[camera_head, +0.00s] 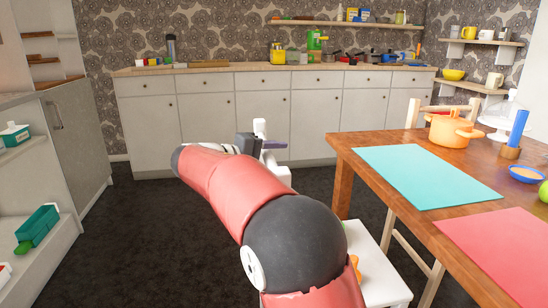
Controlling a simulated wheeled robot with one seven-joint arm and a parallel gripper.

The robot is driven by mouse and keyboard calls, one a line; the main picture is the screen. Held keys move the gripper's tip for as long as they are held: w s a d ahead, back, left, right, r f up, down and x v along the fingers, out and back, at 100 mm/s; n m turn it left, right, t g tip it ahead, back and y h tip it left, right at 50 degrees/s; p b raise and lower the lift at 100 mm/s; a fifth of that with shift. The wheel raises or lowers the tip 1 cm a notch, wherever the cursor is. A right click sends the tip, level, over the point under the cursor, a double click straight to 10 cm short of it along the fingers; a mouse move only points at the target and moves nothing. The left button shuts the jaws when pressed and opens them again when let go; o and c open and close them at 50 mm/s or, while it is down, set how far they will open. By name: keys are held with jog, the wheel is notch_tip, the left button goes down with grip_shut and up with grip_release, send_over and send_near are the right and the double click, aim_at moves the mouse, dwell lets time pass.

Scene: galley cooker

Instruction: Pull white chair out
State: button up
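A white seat (378,268), which looks like the white chair, is at the lower middle right beside the wooden table (345,178). My red and black arm hides its left part, and I cannot make out its backrest. Something orange and green shows at the seat's edge by my arm. My gripper (270,145) is at the far end of my arm, in front of the white cabinets and left of the table. It looks clear of the seat. Its fingers are too small and partly hidden, so I cannot tell whether it is open.
The table bears a turquoise mat (425,175), a red mat (500,250) and an orange pot (452,130). A pale chair back (412,113) stands behind the table. White cabinets (205,115) line the back wall. Shelves stand at left. Dark floor (125,235) is free at left.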

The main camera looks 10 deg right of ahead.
jog(key=v, duration=0.7)
jog(key=shift+a, duration=0.35)
jog(key=shift+s+r, duration=0.1)
jog(key=shift+s, duration=0.05)
